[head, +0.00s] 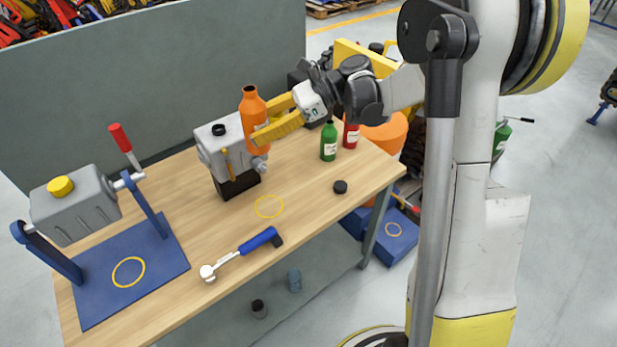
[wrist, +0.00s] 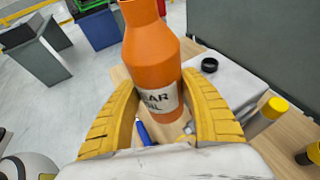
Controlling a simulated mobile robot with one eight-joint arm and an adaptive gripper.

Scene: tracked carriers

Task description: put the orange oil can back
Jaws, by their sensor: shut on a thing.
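The orange oil can (head: 251,104) is held upright in the air above the wooden bench, beside the grey housing. My gripper (head: 257,132) is shut on it, with yellow fingers at its lower body. In the wrist view the can (wrist: 151,58) stands between both fingers (wrist: 160,98), with a white label partly reading "EAR" and "IL" and its top cut off by the frame. A yellow ring marking (head: 269,206) lies bare on the bench, in front and to the right of the grey housing.
The grey housing (head: 220,153) with a black cap stands close to the can. A green bottle (head: 328,143) and red bottle (head: 351,136) stand behind right. A loose black cap (head: 340,187) and blue-handled wrench (head: 243,252) lie on the bench. A blue stand (head: 105,300) is at left.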

